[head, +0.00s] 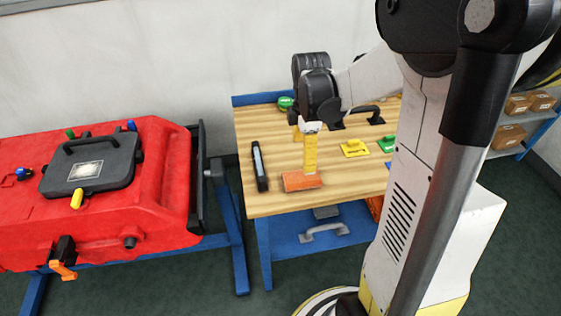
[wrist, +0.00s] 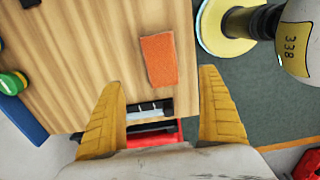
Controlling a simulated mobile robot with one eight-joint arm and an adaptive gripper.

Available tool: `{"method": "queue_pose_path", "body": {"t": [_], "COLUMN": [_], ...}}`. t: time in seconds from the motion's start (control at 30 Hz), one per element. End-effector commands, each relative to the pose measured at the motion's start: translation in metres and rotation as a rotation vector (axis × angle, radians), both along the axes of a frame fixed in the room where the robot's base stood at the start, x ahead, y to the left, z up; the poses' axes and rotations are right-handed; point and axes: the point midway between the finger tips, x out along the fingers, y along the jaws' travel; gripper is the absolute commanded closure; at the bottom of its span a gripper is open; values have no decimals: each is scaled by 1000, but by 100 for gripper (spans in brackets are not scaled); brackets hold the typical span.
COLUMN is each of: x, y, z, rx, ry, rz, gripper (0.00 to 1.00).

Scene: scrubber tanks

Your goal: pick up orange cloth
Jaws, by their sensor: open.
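The orange cloth (head: 302,182) is a flat rectangle lying on the wooden table top, close to its front edge. In the wrist view the cloth (wrist: 158,60) lies just beyond the fingertips, roughly centred between them. My gripper (head: 310,170) points down over the table, its yellow fingers at or just behind the cloth in the head view. In the wrist view my gripper (wrist: 162,80) has its fingers wide apart with nothing between them. I cannot tell the exact height of the fingertips above the cloth.
A black bar-shaped tool (head: 260,166) lies left of the cloth. A yellow tool (head: 354,148) and a green tool (head: 387,143) lie to the right. A green round item (head: 285,103) is behind. The red tank (head: 165,185) stands left, across a gap.

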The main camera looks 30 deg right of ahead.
Motion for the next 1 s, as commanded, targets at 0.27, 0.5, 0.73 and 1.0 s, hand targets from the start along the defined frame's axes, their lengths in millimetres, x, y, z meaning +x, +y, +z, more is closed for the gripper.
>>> {"method": "queue_pose_path", "body": {"t": [0.27, 0.5, 0.73, 1.0], "x": [0, 0, -2, -2], "y": [-1, -1, 0, 0], "z": [-47, -63, -99, -107], "rx": [1, 1, 1, 1], "ry": [4, 3, 3, 3], "rz": [9, 8, 8, 7], "gripper": [12, 12, 12, 12]}}
